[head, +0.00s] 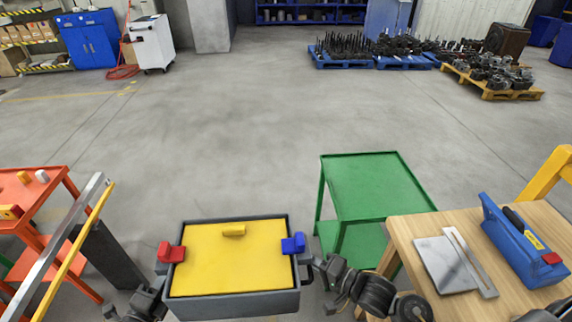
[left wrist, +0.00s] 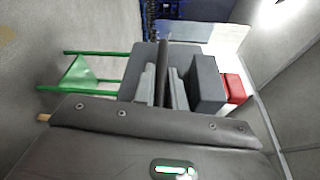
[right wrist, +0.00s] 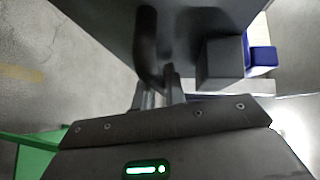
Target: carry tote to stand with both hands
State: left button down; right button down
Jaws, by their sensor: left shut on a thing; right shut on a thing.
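A grey tote (head: 232,305) with a yellow top surface is held level in front of me in the head view. My left gripper (left wrist: 165,88) is shut on the tote's left handle. My right gripper (right wrist: 158,95) is shut on the right handle (right wrist: 149,50). A green stand (head: 375,185) with an upper and a lower shelf stands ahead and right of the tote; its top is empty.
A wooden table (head: 410,235) with a blue toolbox (head: 520,245) and a grey plate (head: 445,262) is at the right. An orange cart (head: 45,210) with blocks is at the left. The floor ahead is open; loaded pallets (head: 490,80) stand far right.

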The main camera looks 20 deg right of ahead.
aim_at(363, 187)
jog(key=i, duration=2.8)
jog(key=z, duration=2.8)
jog(key=i, duration=0.15)
jog(key=z, duration=0.25)
